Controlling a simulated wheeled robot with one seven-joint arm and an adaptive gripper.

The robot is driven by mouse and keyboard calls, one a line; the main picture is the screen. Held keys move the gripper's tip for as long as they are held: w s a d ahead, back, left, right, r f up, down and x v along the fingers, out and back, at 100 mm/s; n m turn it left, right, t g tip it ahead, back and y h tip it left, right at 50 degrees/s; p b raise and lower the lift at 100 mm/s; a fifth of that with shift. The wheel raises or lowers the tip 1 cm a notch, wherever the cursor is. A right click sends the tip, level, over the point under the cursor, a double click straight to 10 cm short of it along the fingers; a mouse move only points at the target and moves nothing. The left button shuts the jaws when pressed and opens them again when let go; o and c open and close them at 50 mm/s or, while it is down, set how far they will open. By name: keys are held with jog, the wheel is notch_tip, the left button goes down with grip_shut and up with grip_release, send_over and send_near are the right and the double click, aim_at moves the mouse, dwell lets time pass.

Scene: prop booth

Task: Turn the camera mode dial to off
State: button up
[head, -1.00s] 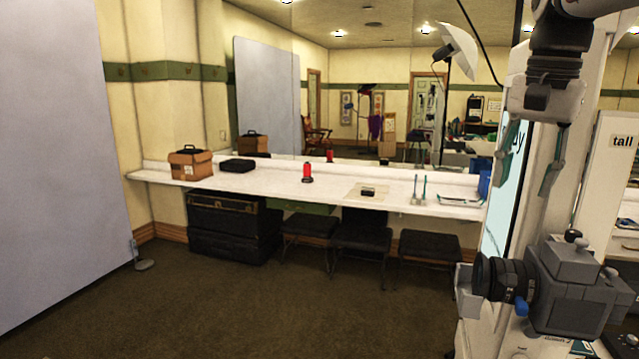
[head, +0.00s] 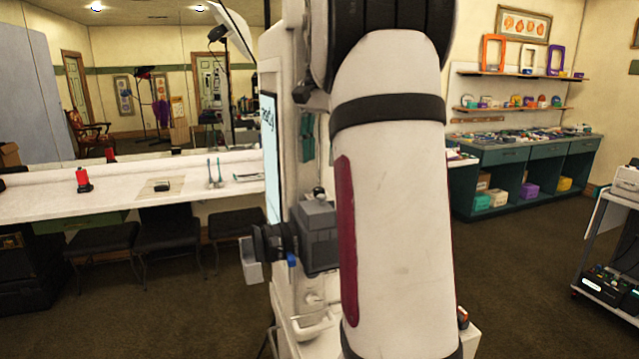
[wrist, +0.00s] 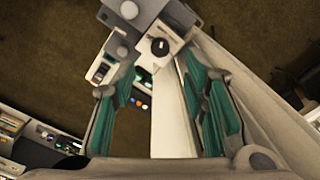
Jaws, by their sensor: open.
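The grey camera (head: 318,235) stands on a white stand, its black lens pointing left and a blue knob below the lens. My arm hides its right side in the head view. In the wrist view, the camera's grey body (wrist: 140,20) is at the top. A round black dial (wrist: 160,46) with a small pale mark sits on a light plate there; its labels are too small to read. My gripper (wrist: 157,74) is open and empty, its teal fingers spread on either side below the dial. The dial appears just beyond the fingertips, roughly between them.
A white counter (head: 110,190) with a red item and stools beneath runs along the left. A teal cabinet (head: 520,180) stands at the back right and a cart (head: 608,250) at the far right. Open floor lies between my arm and the cart.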

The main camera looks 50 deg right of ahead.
notch_tip(320, 180, down, 7)
jog(key=shift+w+f+p, duration=0.1)
jog(key=shift+f+p, duration=0.05)
jog(key=shift+p, duration=0.2)
jog(key=shift+c, duration=0.3)
grip_shut()
